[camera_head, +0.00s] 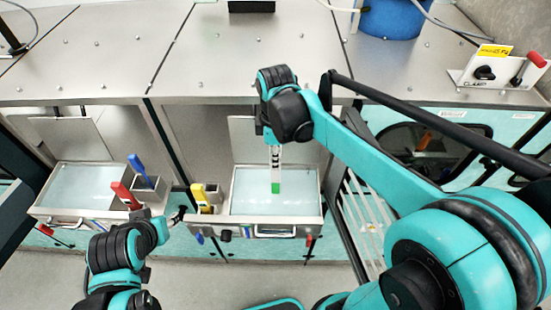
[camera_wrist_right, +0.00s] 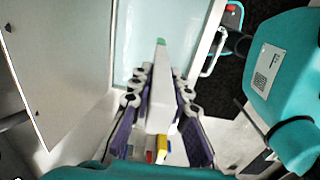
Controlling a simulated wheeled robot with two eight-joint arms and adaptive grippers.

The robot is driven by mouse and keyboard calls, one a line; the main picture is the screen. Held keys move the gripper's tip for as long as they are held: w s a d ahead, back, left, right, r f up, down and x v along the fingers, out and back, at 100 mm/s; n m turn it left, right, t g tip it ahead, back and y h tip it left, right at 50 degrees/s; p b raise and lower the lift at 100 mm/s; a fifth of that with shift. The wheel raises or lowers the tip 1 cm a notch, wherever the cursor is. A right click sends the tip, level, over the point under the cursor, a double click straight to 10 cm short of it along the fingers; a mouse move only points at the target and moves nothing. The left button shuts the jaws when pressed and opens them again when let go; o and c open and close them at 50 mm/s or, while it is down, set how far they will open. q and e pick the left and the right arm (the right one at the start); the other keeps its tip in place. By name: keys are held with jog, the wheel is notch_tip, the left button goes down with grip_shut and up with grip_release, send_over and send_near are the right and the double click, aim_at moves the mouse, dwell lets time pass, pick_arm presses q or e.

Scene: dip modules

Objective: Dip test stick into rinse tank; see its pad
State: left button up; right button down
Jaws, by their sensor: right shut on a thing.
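My right gripper (camera_head: 275,138) is shut on the white test stick (camera_head: 276,163), which points down over the right tank (camera_head: 275,223). The stick's green pad (camera_head: 276,188) shows at its lower end against the pale liquid. I cannot tell whether the pad touches the liquid or hangs above it. In the right wrist view the stick (camera_wrist_right: 161,62) runs between both fingers, its green tip (camera_wrist_right: 160,41) over the tank. A second tank (camera_head: 75,214) with pale liquid stands at the left; no readable label tells which is the rinse tank. My left gripper (camera_head: 178,215) is small and dark between the tanks.
Red (camera_head: 124,196) and blue (camera_head: 140,170) handles stand beside the left tank, a yellow one (camera_head: 198,194) beside the right tank. A steel counter (camera_head: 230,60) runs behind.

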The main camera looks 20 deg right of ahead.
jog(key=shift+r+p, duration=1.55)
jog(key=shift+r, duration=0.95)
jog(key=shift+f, duration=0.1)
